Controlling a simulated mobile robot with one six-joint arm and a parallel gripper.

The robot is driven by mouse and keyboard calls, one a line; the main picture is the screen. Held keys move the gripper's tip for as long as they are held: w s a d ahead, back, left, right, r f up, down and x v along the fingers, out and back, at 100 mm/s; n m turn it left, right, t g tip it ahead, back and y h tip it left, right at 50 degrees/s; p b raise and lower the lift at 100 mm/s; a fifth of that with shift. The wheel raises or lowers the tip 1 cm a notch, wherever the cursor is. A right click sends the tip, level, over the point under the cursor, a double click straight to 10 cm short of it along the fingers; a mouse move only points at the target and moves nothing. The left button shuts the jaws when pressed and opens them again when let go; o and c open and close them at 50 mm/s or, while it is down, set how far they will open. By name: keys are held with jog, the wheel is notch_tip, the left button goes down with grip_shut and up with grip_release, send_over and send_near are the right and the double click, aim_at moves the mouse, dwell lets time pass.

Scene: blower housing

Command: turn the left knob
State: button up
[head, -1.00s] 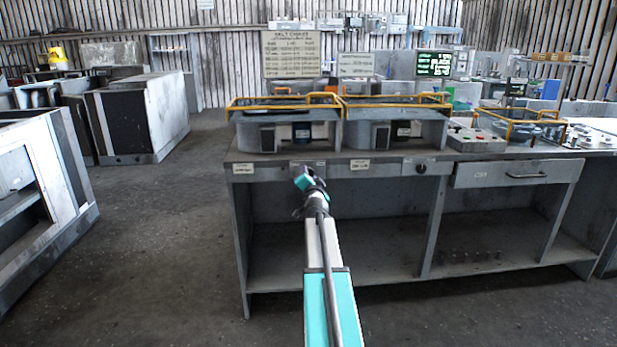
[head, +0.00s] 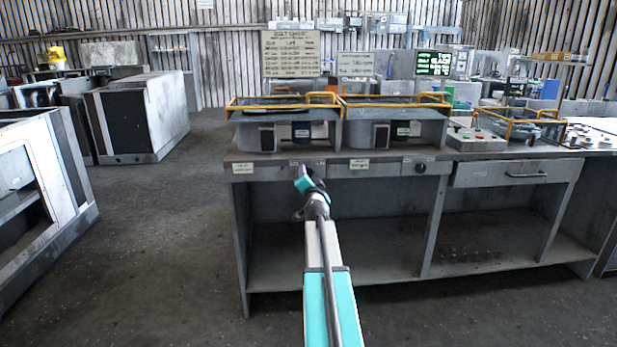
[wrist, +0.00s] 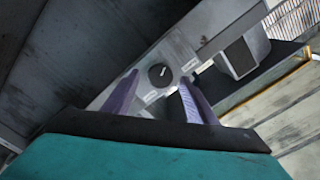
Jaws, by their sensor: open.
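The left knob is a round black dial with a light mark, seen in the wrist view (wrist: 160,75) on the grey front panel of the bench. In the head view my arm hides it. My gripper (wrist: 158,98) is open, with its two purple fingers apart. In the wrist view the knob appears between and just beyond the fingertips, and I see no contact. In the head view my gripper (head: 303,178) is at the bench's front panel, left of centre. A second black knob (head: 421,168) sits farther right on the same panel.
The grey bench (head: 340,260) has an open shelf below. Two grey basins with yellow rails (head: 285,103) stand on top above the panel. A drawer (head: 517,172) and a control box (head: 476,140) are to the right.

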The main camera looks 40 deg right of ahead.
jog(key=v, duration=1.2)
dwell(0.4)
jog(key=shift+a, duration=0.1)
dwell(0.4)
